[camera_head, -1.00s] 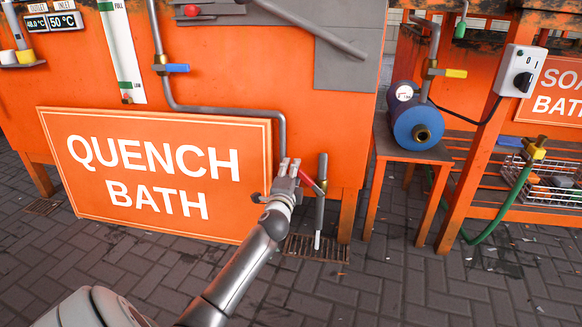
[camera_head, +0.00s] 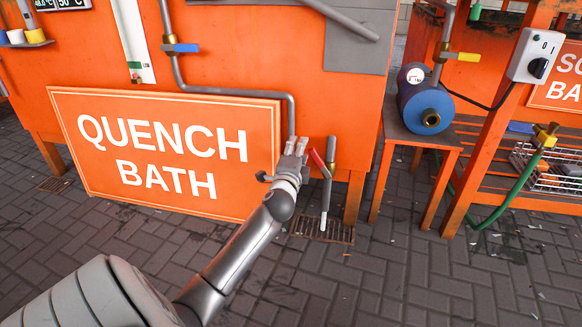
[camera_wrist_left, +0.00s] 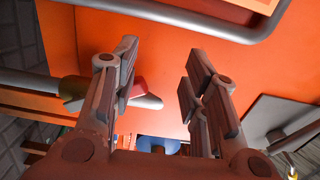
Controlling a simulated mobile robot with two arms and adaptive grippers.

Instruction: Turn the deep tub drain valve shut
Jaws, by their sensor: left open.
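The drain valve has a red lever (camera_head: 317,162) on a grey vertical pipe (camera_head: 326,187) at the lower right of the orange tub (camera_head: 341,118). The lever slants, its upper end toward my left gripper (camera_head: 296,147). That gripper is just left of the lever in the head view, in front of the tub. In the left wrist view my gripper (camera_wrist_left: 160,85) has its fingers wide apart. The red lever (camera_wrist_left: 138,88) shows partly behind the left finger, its end reaching into the gap. Contact cannot be told. My right gripper is out of view.
The QUENCH BATH sign (camera_head: 165,152) leans left of the arm. A grey pipe (camera_head: 230,94) runs above it, with a blue-handled valve (camera_head: 181,47). A floor grate (camera_head: 322,228) lies below the outlet. A blue cylinder (camera_head: 426,107) stands on a stand at right.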

